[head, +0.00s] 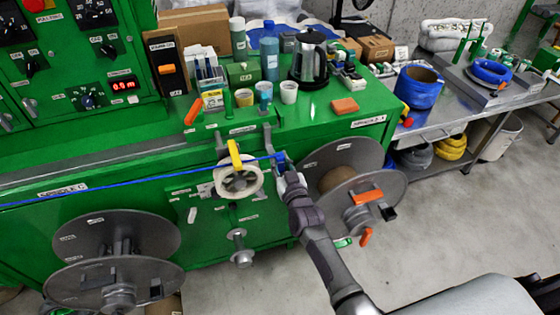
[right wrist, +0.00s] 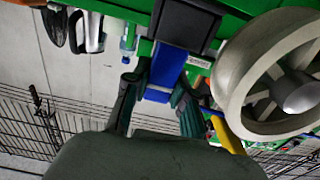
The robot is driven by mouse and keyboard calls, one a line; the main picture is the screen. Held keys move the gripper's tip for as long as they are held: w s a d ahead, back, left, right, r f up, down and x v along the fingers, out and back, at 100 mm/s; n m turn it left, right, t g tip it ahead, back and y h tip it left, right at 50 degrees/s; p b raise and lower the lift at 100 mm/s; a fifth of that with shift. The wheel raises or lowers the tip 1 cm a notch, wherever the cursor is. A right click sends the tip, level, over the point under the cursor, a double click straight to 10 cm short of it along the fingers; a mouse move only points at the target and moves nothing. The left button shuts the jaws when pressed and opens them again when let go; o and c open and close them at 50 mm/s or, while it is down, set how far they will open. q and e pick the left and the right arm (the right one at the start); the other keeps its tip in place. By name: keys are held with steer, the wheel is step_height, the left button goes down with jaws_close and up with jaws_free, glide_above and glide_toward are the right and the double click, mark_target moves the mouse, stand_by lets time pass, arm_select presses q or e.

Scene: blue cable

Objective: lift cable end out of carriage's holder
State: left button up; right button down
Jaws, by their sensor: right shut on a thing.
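The blue cable (head: 130,183) runs taut from the left edge across the front of the green machine to the carriage. The carriage has a cream pulley wheel (head: 240,182) and a yellow lever (head: 234,153); the wheel also shows large in the right wrist view (right wrist: 270,85). My right gripper (head: 283,162) is just right of the wheel, shut on the blue cable end (right wrist: 167,68). In the right wrist view, the fingers (right wrist: 158,95) sit on both sides of this blue end. Its far part meets a dark holder (right wrist: 186,22). My left gripper is not in view.
A large grey reel (head: 350,180) is close right of my right gripper, with orange handles. Another reel (head: 115,245) is at lower left. Cups, bottles and a kettle (head: 309,60) stand on the machine top. A steel table (head: 440,118) is at right.

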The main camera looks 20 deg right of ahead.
mark_target(280, 156)
steer(key=shift+r+p, duration=0.4)
steer(key=shift+p, duration=0.1)
stand_by(0.7)
steer(key=shift+r+p, duration=2.6)
steer(key=shift+r, duration=0.2)
